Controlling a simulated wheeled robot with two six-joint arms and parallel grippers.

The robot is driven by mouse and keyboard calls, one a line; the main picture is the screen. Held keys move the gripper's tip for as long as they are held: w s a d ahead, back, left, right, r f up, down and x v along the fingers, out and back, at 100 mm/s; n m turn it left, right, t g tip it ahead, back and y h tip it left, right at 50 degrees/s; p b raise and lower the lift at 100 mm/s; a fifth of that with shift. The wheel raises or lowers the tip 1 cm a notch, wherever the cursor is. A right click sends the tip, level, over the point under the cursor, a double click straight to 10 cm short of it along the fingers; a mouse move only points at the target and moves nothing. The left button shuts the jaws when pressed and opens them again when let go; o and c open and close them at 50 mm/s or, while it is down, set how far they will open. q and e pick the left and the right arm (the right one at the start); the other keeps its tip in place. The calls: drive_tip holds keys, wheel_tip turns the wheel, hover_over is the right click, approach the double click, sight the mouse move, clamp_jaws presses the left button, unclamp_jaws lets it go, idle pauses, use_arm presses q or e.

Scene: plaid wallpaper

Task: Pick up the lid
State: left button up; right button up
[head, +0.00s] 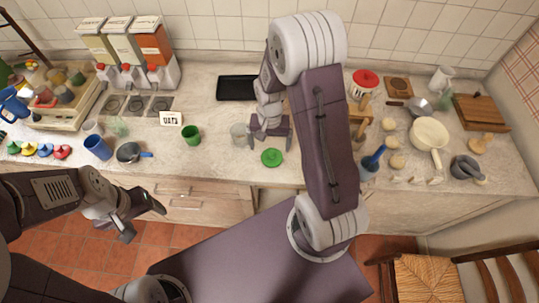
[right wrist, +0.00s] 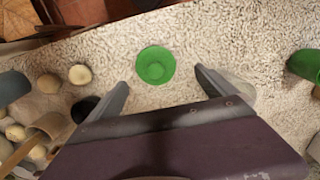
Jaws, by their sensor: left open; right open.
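A round green lid (head: 271,157) lies flat on the counter (head: 225,165) near its front edge. In the right wrist view the lid (right wrist: 155,65) lies between and just beyond my fingertips. My right gripper (head: 270,143) is open and empty, pointing down just behind the lid, with no visible contact. It also shows in the right wrist view (right wrist: 163,80), its two fingers spread wide. My left gripper (head: 140,213) is open and empty in front of the drawers, away from the lid. A green cup (head: 191,135) stands left of the lid.
A clear glass (head: 239,134) stands left of my right gripper. A blue cup (head: 97,147) and a small pot (head: 130,152) are on the left. A black tray (head: 237,88) lies behind.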

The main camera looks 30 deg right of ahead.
sight(272, 153)
drive_tip(key=shift+w+d+f, duration=0.1)
drive_tip(key=shift+f, duration=0.1)
drive_tip(key=f, duration=0.1)
drive_tip(key=s+f, duration=0.1)
drive_tip(key=f, duration=0.1)
drive_tip(key=shift+s+d+f+p, duration=0.2)
drive_tip(key=shift+s+f+p, duration=0.1)
drive_tip(key=shift+f+p, duration=0.1)
drive_tip(key=shift+w+f, duration=0.1)
drive_tip(key=shift+f, duration=0.25)
drive_tip(key=shift+w+a+f, duration=0.1)
drive_tip(key=shift+w+f, duration=0.1)
drive_tip(key=shift+w, duration=0.1)
drive_tip(key=shift+s+r, duration=0.1)
drive_tip(key=shift+s, duration=0.1)
drive_tip(key=c, duration=1.4)
use_arm(q)
drive_tip(key=shift+s+d+r, duration=0.2)
drive_tip(key=shift+d+r, duration=0.05)
drive_tip(key=shift+r, duration=0.25)
use_arm(e)
drive_tip(key=shift+w, duration=0.1)
drive_tip(key=shift+w+r, duration=0.1)
